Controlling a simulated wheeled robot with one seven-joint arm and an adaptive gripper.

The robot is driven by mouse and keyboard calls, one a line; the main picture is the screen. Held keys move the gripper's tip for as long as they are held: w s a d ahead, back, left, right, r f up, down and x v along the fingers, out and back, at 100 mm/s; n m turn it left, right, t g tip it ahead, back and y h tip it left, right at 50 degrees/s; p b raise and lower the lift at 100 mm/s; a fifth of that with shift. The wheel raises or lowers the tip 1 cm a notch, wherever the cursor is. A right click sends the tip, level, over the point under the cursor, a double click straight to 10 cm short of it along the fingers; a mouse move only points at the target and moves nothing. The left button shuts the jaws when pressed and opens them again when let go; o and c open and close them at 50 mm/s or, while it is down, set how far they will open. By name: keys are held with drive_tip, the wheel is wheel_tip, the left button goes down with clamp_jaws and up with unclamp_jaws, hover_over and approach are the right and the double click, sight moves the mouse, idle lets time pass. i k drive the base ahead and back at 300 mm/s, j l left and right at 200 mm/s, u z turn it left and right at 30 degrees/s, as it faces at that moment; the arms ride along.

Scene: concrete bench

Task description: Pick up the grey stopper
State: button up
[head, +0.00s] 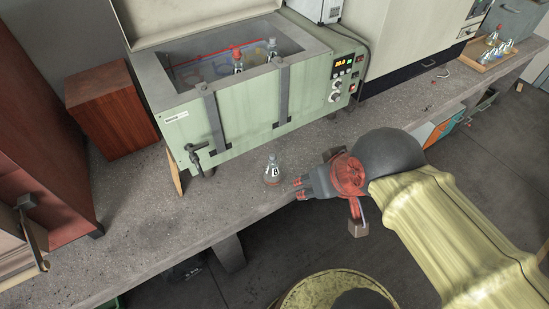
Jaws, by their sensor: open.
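A small clear flask marked B (272,175) stands upright on the concrete bench, in front of the green water bath. Its narrow top looks greyish, but it is too small to tell whether that is the grey stopper. My gripper (298,188) is open, just right of this flask near the bench's front edge, with its fingers pointing left towards it. A small gap shows between them, and nothing is seen between the fingers. No separate grey stopper can be made out on the bench.
The open green water bath (190,128) holds several flasks. A brown wooden box (106,110) stands to its left. A wooden tray (470,64) with glassware lies at the far right. Bare bench (205,215) lies left of flask B.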

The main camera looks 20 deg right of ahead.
sight(272, 158)
drive_tip(key=i+j+u, duration=0.35)
drive_tip(key=i+j, duration=0.3)
drive_tip(key=i, duration=0.15)
